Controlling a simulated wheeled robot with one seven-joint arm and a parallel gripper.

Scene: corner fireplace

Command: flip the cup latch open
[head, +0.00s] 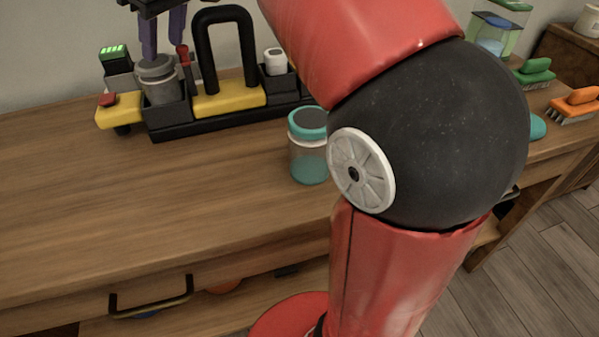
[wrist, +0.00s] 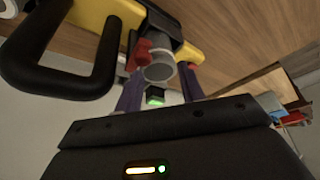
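The grey cup (head: 160,82) sits upright in a black holder of a black-and-yellow device at the back of the wooden bench. A small red part (head: 183,55), which looks like the cup latch, stands beside the cup; in the wrist view the red part (wrist: 142,52) shows next to the round grey cup (wrist: 159,71). My gripper (head: 163,48) points down just above the cup, its purple fingers apart. In the wrist view my gripper (wrist: 160,76) is open with nothing held between the fingers. I cannot tell whether a finger touches the cup or latch.
A tall black handle (head: 244,50) rises close right of my gripper. A red button (head: 107,99) and a green-lit block (head: 114,54) are at the left. A teal-filled jar (head: 308,160) stands in front of the device. The left bench top is clear.

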